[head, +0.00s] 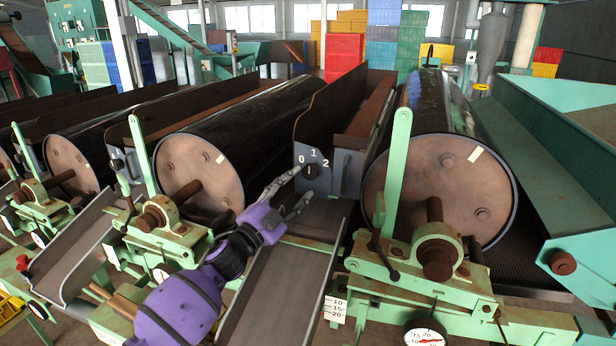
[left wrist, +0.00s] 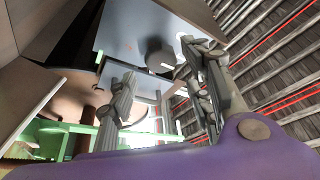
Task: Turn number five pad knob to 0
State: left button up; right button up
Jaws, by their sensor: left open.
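The dial plate (head: 329,173) is grey, with white numerals 0, 1 and 2 above a small dark knob (head: 311,172), on the end of a trough between two drums. In the left wrist view the round grey knob (left wrist: 160,54) sits on the blue-grey plate (left wrist: 122,32). A pale mark shows on its lower right side, but I cannot tell which numeral it points to. My left gripper (head: 301,184) is open and empty, its fingers in front of and just below the knob. In the wrist view the fingers (left wrist: 160,82) are spread apart, near the knob. My right gripper is not in view.
A black drum with a rusty end (head: 440,190) stands right of the plate, another drum (head: 198,172) left. A green lever (head: 395,165) rises at the right. A sloping metal chute (head: 285,290) lies below my gripper. Another knob plate (head: 123,165) is farther left.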

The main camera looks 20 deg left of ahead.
aim_at(310, 176)
pick_arm(q)
jog(key=x, duration=0.4)
jog(key=shift+w+d, duration=0.1)
jog(key=shift+w, duration=0.2)
jog(key=shift+d, duration=0.1)
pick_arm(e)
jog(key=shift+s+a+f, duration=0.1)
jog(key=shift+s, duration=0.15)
pick_arm(q)
jog(key=shift+c, duration=0.5)
jog(key=c, duration=0.9)
jog(key=shift+f, duration=0.1)
